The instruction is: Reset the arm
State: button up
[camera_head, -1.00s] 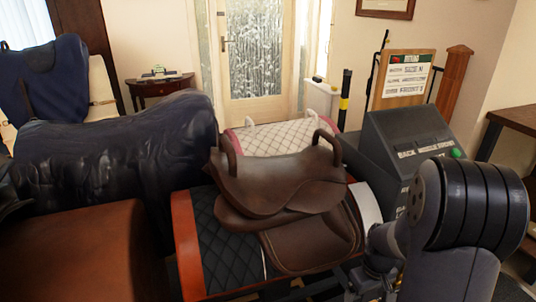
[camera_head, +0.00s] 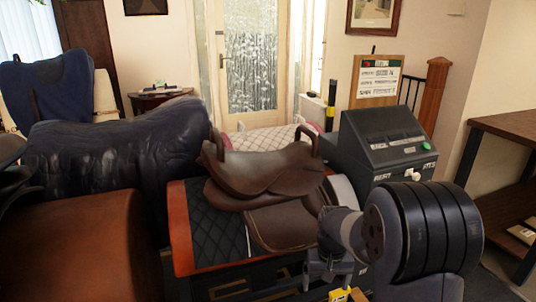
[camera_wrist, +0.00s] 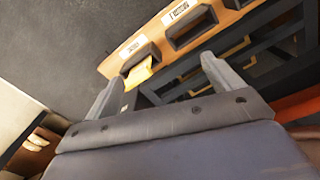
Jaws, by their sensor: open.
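My gripper (camera_wrist: 160,68) is open in the wrist view, its two grey fingers apart with nothing between them. It faces a wooden panel (camera_wrist: 193,48) with dark slots and white labels. A yellow piece (camera_wrist: 140,73) shows in one slot, beyond the left finger; I cannot tell whether it touches the finger. In the head view my arm (camera_head: 425,232) is bent at the lower right, and its gripper end is mostly hidden. The brown saddle (camera_head: 262,170) sits on a stand with a dark quilted pad (camera_head: 218,232), just left of my arm.
A grey console (camera_head: 385,145) with a green button stands behind my arm. A dark blue padded form (camera_head: 120,145) and a brown block (camera_head: 80,245) fill the left. A wooden table (camera_head: 505,122) stands at the right. A door (camera_head: 250,60) is at the back.

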notch_tip(320, 180, up, 7)
jog(key=p, duration=0.9)
jog(key=shift+s+r, duration=0.15)
jog(key=shift+s, duration=0.15)
